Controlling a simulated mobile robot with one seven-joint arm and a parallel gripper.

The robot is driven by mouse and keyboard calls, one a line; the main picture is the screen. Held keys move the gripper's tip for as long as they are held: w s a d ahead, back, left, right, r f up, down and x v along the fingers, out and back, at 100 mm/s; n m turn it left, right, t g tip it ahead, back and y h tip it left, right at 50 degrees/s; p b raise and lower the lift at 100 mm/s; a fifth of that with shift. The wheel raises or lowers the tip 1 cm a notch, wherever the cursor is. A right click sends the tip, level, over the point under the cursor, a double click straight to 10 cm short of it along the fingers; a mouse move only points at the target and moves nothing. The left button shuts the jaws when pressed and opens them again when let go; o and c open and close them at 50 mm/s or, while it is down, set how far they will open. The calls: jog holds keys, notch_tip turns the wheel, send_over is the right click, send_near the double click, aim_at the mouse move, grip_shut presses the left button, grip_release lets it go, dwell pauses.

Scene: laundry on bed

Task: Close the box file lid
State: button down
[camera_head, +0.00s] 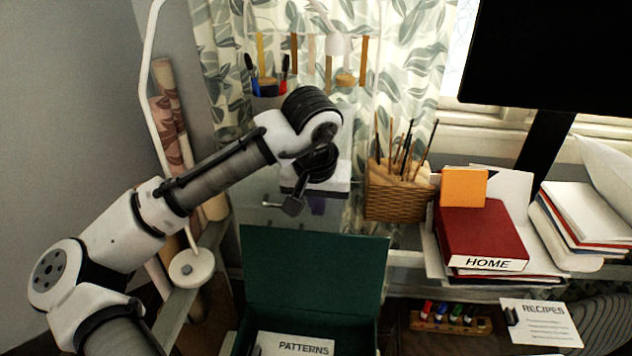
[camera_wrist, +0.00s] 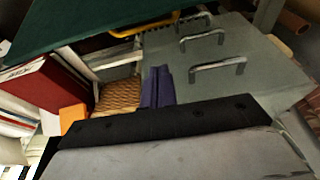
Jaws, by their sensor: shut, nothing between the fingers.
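The dark green box file (camera_head: 315,270) is low in the centre of the head view, with its lid raised steeply. A white label reading PATTERNS (camera_head: 292,345) shows in front of the lid, at the bottom edge; the rest of the box is cut off. In the wrist view the green lid (camera_wrist: 90,25) fills the upper left. My gripper (camera_head: 292,206) is above the lid's top edge in the head view, apart from it in the picture. Its fingers (camera_wrist: 158,88) are together and empty in the wrist view.
A wicker basket of brushes (camera_head: 395,190) and a red HOME binder (camera_head: 480,235) stand to the right. A white lamp base (camera_head: 190,268) is to the left.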

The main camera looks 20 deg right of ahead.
jog(key=s, duration=0.1)
jog(key=s+a+p, duration=0.1)
jog(key=s, duration=0.1)
jog(key=shift+s+a+f, duration=0.2)
jog(key=shift+f, duration=0.15)
dwell(0.4)
